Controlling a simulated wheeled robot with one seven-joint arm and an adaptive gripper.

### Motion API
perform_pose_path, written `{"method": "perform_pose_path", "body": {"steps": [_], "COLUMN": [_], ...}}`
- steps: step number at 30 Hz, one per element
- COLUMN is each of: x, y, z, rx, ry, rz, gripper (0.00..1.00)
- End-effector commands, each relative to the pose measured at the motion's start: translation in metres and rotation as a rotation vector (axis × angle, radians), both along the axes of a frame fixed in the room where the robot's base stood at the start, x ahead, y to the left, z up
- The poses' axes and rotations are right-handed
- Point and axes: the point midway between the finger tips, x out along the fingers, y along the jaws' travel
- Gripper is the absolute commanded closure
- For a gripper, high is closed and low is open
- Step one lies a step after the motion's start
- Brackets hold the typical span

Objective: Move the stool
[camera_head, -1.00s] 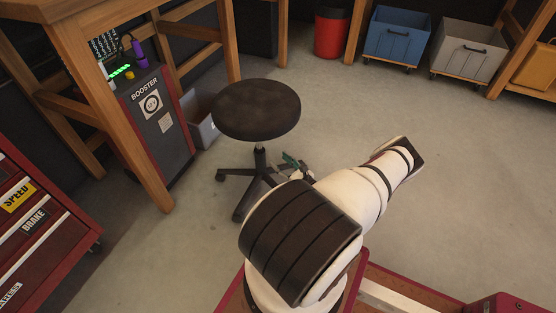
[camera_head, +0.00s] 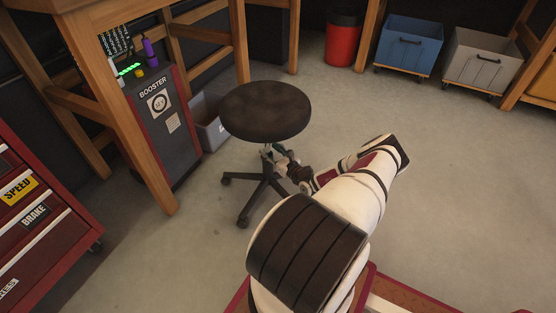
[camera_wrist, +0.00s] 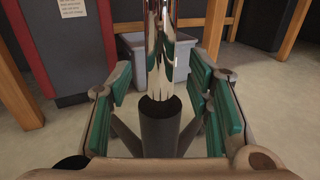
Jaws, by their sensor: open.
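The stool (camera_head: 265,108) has a round dark seat, a chrome post and a black wheeled base, and stands upright on the floor left of my arm in the head view. My gripper (camera_head: 272,154) is at the post just under the seat, partly hidden by it. In the wrist view my gripper (camera_wrist: 162,105) is open, its green-padded fingers on either side of the chrome post (camera_wrist: 160,45). Gaps show between the pads and the post. The black lower column (camera_wrist: 160,128) stands below the chrome, between the fingers.
A wooden bench (camera_head: 160,185) with a "BOOSTER" box (camera_head: 165,125) stands left of the stool. A grey bin (camera_head: 212,125) sits behind the stool. A red drawer cabinet (camera_head: 50,235) is at far left. Blue (camera_head: 408,48) and grey (camera_head: 480,60) crates stand at the back. Floor at right is clear.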

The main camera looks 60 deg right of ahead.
Motion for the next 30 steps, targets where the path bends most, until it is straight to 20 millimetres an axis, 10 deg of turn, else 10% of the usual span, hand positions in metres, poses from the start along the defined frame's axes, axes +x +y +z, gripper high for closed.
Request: {"method": "perform_pose_path", "body": {"steps": [17, 23, 30], "x": [0.020, 0.020, 0.020], "y": [-0.008, -0.008, -0.008], "z": [0.000, 0.000, 0.000], "rx": [0.000, 0.000, 0.000], "ry": [0.000, 0.000, 0.000], "rz": [-0.001, -0.001, -0.001], "gripper": [0.54, 0.97, 1.00]}}
